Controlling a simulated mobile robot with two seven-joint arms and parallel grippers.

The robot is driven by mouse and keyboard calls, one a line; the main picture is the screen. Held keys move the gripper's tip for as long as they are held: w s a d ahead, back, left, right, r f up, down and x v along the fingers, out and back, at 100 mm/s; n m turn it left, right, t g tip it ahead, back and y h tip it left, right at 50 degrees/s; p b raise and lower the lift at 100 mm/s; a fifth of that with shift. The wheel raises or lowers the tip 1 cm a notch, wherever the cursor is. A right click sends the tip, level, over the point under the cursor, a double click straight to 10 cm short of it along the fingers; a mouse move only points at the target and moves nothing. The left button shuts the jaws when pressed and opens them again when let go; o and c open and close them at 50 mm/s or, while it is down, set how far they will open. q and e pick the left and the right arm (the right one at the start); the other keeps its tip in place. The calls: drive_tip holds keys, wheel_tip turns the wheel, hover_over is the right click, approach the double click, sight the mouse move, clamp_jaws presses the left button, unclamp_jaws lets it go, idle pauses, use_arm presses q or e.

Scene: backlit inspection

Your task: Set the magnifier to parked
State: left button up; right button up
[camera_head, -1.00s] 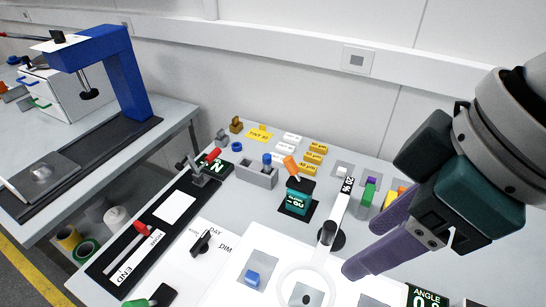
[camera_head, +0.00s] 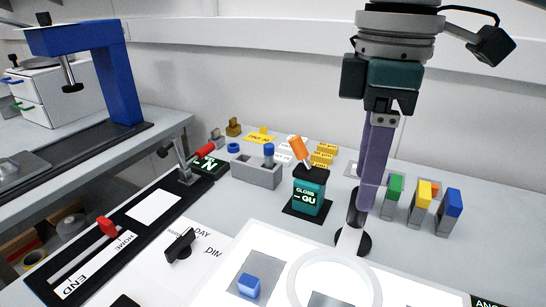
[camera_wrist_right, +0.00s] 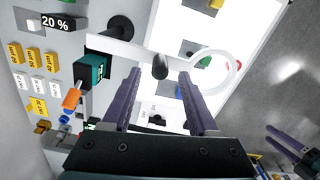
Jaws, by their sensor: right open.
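The magnifier is a white ring (camera_head: 335,283) on a white arm over the bright panel, pivoting on a round black base. In the right wrist view its ring (camera_wrist_right: 238,77) is at the right, and its dark upright knob (camera_wrist_right: 160,67) stands on the arm. My right gripper (camera_head: 366,207) points down just above the knob. In the right wrist view its open purple fingers (camera_wrist_right: 160,76) are either side of the knob's line; contact cannot be told. My left gripper (camera_wrist_right: 268,134) shows small at the right wrist view's lower right, its fingers apart. No parked mark is readable.
A teal gloss box (camera_head: 310,190) with an orange handle stands left of the gripper. Several coloured blocks in grey holders (camera_head: 421,205) stand to its right. A black slider panel (camera_head: 88,248) and a dial (camera_head: 180,244) lie left. A blue block (camera_head: 249,285) is near the ring.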

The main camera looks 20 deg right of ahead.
sight(356, 218)
drive_tip(key=shift+f, duration=1.95)
clamp_jaws()
drive_tip(key=shift+r, duration=0.1)
